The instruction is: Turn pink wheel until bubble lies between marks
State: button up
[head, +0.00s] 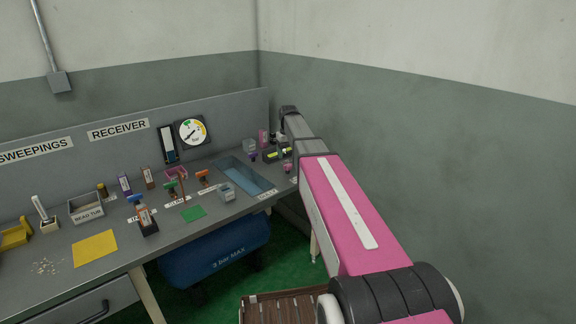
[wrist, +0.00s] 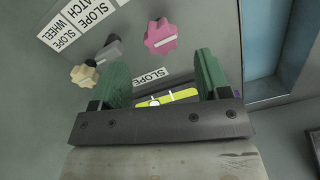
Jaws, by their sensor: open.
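The pink wheel (wrist: 160,36), a lobed knob with a pale bar, shows at the top middle of the wrist view, beyond my fingertips. My gripper (wrist: 163,72) has two green fingers apart with nothing held between them; it is not touching the wheel. The yellow-green level vial (wrist: 180,96) lies between the fingers in the picture, partly hidden by the gripper's dark crossbar. A pale spot and marks show on it, but I cannot tell surely where the bubble lies. In the head view the vial (head: 287,151) is small, at the bench's right end.
A cream wheel (wrist: 85,74) and a grey knob (wrist: 111,49) sit left of the pink wheel, near several SLOPE labels. A blue basin (wrist: 262,40) is at the right. In the head view, small tools crowd the bench, and a wall stands close on the right.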

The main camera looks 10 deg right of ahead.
aim_at(288, 165)
jog(key=shift+f, duration=3.2)
jog(key=c, duration=0.9)
